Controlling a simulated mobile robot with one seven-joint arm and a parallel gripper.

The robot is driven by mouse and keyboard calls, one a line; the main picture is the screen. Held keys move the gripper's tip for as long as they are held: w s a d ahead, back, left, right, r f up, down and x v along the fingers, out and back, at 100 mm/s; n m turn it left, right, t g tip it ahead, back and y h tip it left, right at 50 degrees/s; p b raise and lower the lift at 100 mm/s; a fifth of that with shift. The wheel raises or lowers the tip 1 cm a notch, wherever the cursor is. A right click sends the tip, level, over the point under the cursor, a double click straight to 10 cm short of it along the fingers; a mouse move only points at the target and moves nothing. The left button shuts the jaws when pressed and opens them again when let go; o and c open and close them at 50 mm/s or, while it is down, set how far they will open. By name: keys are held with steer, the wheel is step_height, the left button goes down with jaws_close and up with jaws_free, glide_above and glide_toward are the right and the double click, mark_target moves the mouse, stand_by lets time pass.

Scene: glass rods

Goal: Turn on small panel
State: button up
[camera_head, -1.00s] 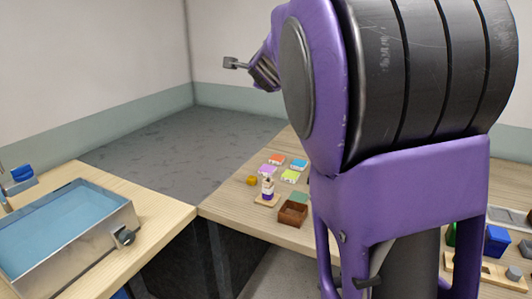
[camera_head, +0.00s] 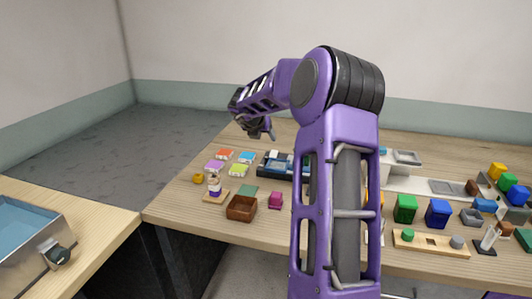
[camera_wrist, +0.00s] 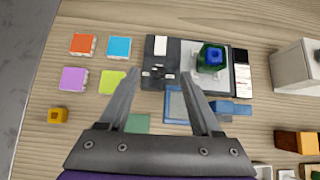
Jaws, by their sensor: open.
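A dark, flat panel (camera_wrist: 152,80) with a white rectangle and small dark and light parts on it lies on the table in the wrist view. A grey plate (camera_wrist: 190,52) with a green and blue block (camera_wrist: 210,57) on it adjoins it on the right. In the head view this dark and blue group (camera_head: 272,168) lies just left of my arm. I cannot tell which part is the switch. My gripper (camera_wrist: 158,72) is open and empty, its fingers framing the dark panel from above. In the head view my gripper (camera_head: 262,134) hangs above the table, apart from it.
Orange (camera_wrist: 83,45), blue (camera_wrist: 119,47), purple (camera_wrist: 74,79) and lime (camera_wrist: 112,82) tiles lie left of the panel. A yellow block (camera_wrist: 58,115) lies near them. A brown box (camera_head: 241,208) stands at the front edge. Several coloured blocks crowd the right side.

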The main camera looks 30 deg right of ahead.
mark_target(274, 153)
steer(key=b+x, duration=0.1)
steer(key=x, duration=1.6)
steer(key=shift+s+d+f, duration=0.1)
steer(key=shift+f, duration=0.2)
jaws_close()
